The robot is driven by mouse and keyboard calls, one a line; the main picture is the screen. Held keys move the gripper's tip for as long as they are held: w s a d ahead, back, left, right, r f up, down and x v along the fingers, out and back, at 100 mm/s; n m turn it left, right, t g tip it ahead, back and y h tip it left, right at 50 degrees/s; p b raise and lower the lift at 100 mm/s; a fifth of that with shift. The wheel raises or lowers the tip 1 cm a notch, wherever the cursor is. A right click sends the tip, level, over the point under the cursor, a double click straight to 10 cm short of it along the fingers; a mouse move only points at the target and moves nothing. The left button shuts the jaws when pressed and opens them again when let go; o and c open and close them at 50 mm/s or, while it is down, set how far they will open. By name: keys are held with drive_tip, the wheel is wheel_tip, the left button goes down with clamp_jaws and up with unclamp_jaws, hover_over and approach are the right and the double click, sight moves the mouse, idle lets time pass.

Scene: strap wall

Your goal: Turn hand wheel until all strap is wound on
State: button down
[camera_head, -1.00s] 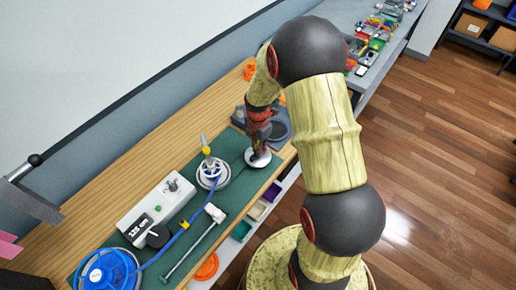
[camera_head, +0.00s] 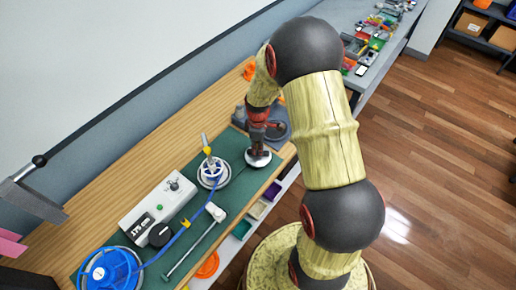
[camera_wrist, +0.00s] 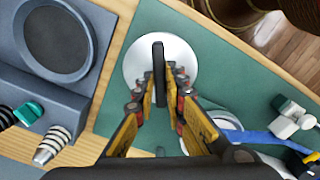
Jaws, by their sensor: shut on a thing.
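My gripper (camera_head: 258,146) points down at a pale round disc (camera_head: 257,160) on the green mat (camera_head: 235,205). In the wrist view its fingers (camera_wrist: 164,80) are shut on a black upright bar (camera_wrist: 159,56) over the disc (camera_wrist: 183,50). A white wheel (camera_head: 211,176) with a yellow handle (camera_head: 207,150) stands left of the gripper, apart from it. A blue strap (camera_head: 180,233) runs between this wheel and a blue reel (camera_head: 110,268) at the lower left.
A white box (camera_head: 155,208) with a display and black knob stands behind the strap. A white post with a metal rod (camera_head: 196,250) lies in front. A grey block with a round recess (camera_wrist: 55,45) sits close beside the disc. Coloured bins are below the bench edge.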

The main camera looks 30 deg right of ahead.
drive_tip(key=m, duration=0.4)
drive_tip(key=shift+m, duration=0.3)
drive_tip(key=m, duration=0.4)
drive_tip(key=shift+m+p, duration=0.3)
drive_tip(key=m, duration=0.4)
drive_tip(key=shift+m, duration=0.3)
drive_tip(key=m, duration=0.9)
drive_tip(key=shift+p, duration=0.3)
drive_tip(key=m, duration=0.4)
drive_tip(key=shift+m, duration=0.3)
drive_tip(key=m, duration=0.4)
drive_tip(key=shift+m, duration=2.7)
